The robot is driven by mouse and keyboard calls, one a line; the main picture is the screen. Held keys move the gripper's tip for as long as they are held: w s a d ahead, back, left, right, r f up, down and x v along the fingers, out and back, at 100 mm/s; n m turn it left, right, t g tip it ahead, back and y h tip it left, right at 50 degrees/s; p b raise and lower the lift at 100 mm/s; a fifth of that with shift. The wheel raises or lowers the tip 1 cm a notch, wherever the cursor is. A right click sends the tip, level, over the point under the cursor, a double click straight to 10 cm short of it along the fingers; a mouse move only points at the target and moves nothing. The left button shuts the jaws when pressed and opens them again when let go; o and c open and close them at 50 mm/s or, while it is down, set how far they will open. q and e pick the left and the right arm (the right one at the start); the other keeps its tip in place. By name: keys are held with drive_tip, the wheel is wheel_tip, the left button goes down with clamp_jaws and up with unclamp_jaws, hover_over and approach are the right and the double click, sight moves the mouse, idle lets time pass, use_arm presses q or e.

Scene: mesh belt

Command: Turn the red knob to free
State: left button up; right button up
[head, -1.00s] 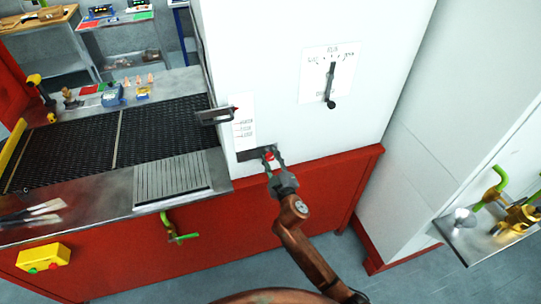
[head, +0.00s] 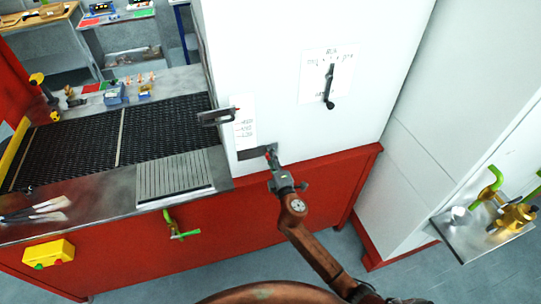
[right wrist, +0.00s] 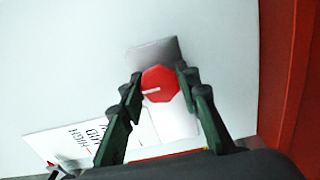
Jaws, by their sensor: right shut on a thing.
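The red knob (right wrist: 161,84) is an octagon with a white pointer line, set on a grey plate (right wrist: 152,50) on the white cabinet wall. In the right wrist view its pointer line points left. My right gripper (head: 271,152) is at the knob, and its two fingers (right wrist: 155,85) are shut on the knob's sides. My left gripper is not in view.
A dark lever handle (head: 217,116) juts out beside a printed label (head: 245,128) above the knob. A black lever (head: 328,88) sits on a dial plate to the right. The mesh belt (head: 80,145) lies left. A green-handled valve (head: 179,228) is on the red front below.

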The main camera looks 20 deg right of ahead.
idle(0.4)
drive_tip(key=o, duration=1.2)
drive_tip(key=shift+c, duration=0.2)
drive_tip(key=s, duration=1.2)
drive_tip(key=shift+d, duration=0.15)
